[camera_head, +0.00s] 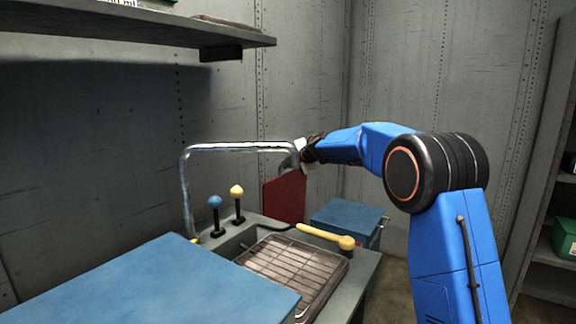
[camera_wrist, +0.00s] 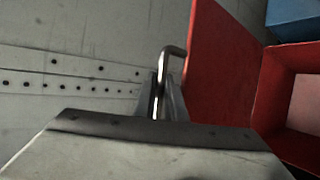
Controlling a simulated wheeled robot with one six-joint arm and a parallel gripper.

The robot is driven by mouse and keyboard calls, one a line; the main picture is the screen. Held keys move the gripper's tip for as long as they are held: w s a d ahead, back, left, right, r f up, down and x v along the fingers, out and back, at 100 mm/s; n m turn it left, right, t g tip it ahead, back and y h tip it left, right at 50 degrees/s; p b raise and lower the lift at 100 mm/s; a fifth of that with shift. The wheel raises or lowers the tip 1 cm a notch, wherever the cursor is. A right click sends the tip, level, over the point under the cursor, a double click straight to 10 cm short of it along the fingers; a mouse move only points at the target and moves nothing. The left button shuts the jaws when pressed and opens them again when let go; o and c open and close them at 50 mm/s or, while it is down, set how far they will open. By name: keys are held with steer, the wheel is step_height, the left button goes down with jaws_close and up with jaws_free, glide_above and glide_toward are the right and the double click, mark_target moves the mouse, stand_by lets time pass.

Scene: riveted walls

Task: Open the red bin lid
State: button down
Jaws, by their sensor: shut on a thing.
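The red bin lid (camera_head: 285,198) stands steeply raised behind the counter in the head view. In the wrist view the lid (camera_wrist: 222,75) is a tall red panel, and the open red bin (camera_wrist: 285,85) shows to its right with part of its inside visible. A metal handle (camera_wrist: 166,75) sticks out from the lid's left face. My gripper (camera_wrist: 163,100) is shut on this handle; in the head view my gripper (camera_head: 292,160) is at the lid's top edge. The bin's body is hidden in the head view behind the counter.
A blue bin (camera_head: 345,214) stands right of the red lid. In front are a sink counter with a wire rack (camera_head: 290,268), a curved metal faucet (camera_head: 186,190), knobbed levers and a yellow-handled lever (camera_head: 325,236). A shelf (camera_head: 150,30) hangs upper left. Riveted walls are close behind.

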steer(key=shift+a, duration=0.1)
stand_by(0.3)
steer(key=c, duration=1.8)
jaws_free()
steer(key=v, duration=1.7)
steer(key=shift+s, duration=0.15)
